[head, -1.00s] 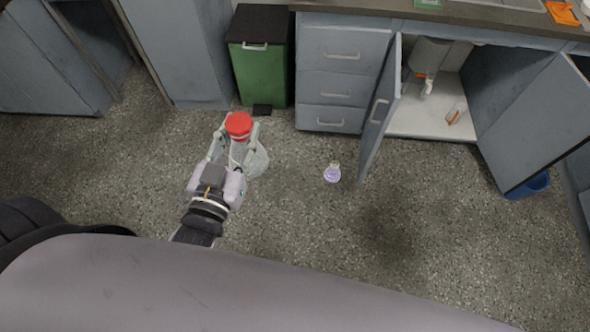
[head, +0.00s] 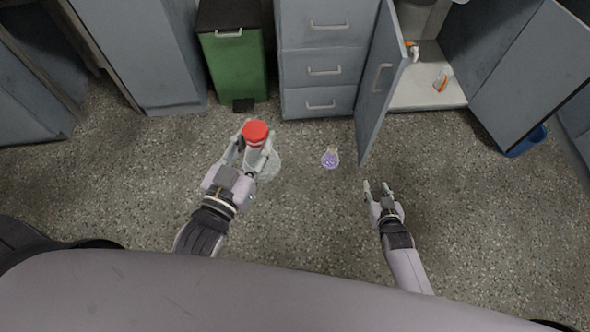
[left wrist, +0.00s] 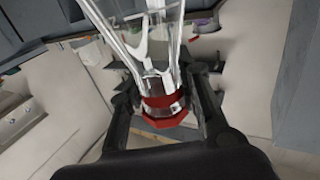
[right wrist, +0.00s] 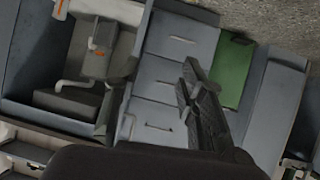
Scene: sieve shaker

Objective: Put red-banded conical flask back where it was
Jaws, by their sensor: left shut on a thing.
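The red-banded conical flask is clear, with a red top (head: 255,133) and a wide transparent body (head: 264,166) showing below it in the head view. My left gripper (head: 253,143) is shut on it near its red end and holds it over the floor. In the left wrist view the flask's red band (left wrist: 162,105) sits between the fingers, its clear body reaching toward the top edge.
A small purple flask (head: 331,159) stands on the floor between the grippers. An open cabinet door (head: 380,85) juts out behind it. A green bin (head: 234,68) and drawers (head: 322,70) line the back.

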